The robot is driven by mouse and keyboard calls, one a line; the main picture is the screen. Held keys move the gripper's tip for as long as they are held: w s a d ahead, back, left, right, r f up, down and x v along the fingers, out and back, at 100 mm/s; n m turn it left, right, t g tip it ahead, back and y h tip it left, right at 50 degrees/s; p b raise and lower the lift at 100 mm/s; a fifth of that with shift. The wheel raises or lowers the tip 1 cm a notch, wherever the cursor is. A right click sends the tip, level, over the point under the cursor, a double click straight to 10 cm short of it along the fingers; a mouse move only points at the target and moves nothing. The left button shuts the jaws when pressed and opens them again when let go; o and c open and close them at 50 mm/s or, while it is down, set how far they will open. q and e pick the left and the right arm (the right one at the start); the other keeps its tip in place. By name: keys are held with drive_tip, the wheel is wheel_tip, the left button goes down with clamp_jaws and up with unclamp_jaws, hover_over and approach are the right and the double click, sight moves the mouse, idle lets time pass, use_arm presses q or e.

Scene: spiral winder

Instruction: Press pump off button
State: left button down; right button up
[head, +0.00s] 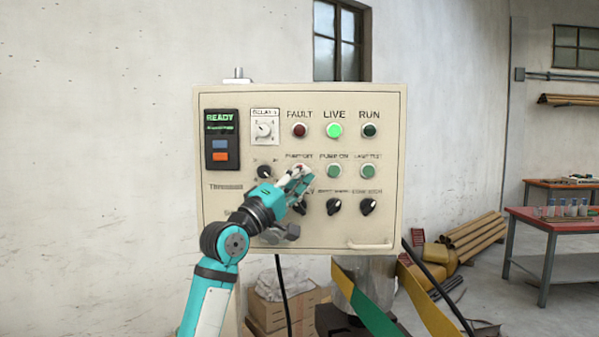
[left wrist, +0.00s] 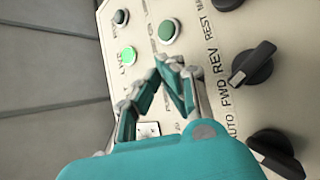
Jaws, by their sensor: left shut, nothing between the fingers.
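The cream control panel (head: 230,100) faces me. The "PUMP OFF" label (head: 299,156) is in its middle row, and the button below it is covered by my left gripper (head: 300,174). The gripper is shut and empty, with its fingertips over that spot. In the left wrist view the closed fingertips (left wrist: 167,68) are close to the panel face and hide the button; I cannot tell whether they touch it. The green pump on button (head: 334,171) is just right of the fingers and also shows in the left wrist view (left wrist: 168,31). My right gripper is not in view.
The live lamp (head: 334,131) glows green; the fault lamp (head: 299,131) and run lamp (head: 369,131) look dark. Black selector knobs (head: 368,207) line the row below, some partly behind my gripper. A handle (head: 370,244) is at the panel's lower right. A red-topped table (head: 560,223) stands far right.

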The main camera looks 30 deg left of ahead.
use_arm(q)
drive_tip(key=shift+w+a, duration=0.2)
drive_tip(key=shift+w, duration=0.15)
drive_tip(key=shift+w+a, duration=0.15)
drive_tip(key=shift+w, duration=0.05)
idle(0.6)
drive_tip(key=shift+s+d+p, duration=0.3)
drive_tip(key=shift+s+d, duration=0.1)
drive_tip(key=shift+s, duration=0.2)
drive_tip(key=s+d, duration=0.1)
drive_tip(key=s, duration=0.1)
drive_tip(key=s+d, duration=0.1)
drive_tip(key=s, duration=0.1)
drive_tip(key=shift+s+d+p, duration=0.1)
drive_tip(key=shift+d+p, duration=0.2)
drive_tip(key=shift+p, duration=0.1)
idle(0.4)
idle(0.4)
